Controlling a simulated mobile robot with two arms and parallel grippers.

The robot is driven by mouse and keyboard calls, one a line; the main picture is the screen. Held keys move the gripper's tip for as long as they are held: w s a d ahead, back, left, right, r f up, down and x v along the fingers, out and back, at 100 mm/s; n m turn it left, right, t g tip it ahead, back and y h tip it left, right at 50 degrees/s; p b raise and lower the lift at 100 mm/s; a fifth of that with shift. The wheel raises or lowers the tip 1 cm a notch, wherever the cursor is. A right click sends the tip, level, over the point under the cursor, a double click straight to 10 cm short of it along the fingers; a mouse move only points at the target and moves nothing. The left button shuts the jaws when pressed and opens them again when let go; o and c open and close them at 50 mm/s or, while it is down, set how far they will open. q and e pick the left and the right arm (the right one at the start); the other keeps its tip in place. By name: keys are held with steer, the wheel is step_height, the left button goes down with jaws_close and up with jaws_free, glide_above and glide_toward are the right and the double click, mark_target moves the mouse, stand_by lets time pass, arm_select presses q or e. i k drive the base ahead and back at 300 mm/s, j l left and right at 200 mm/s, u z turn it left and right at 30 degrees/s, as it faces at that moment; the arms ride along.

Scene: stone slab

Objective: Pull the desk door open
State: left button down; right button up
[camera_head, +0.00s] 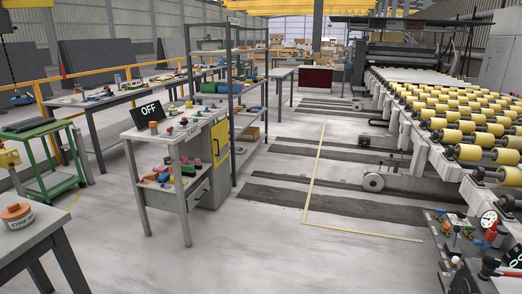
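A yellow door panel (220,143) is on the desk's right side, facing the aisle. It looks flush with the desk, but it is too small to tell surely whether it is fully shut. A drawer front (199,194) shows below the shelf. Neither of my grippers is in view.
A tall rack (233,100) stands close behind the desk. A roller conveyor (445,170) and a cluttered bench (447,240) are at right. The floor in front and right of the desk is clear.

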mark_target(220, 132)
steer(key=i, duration=2.65)
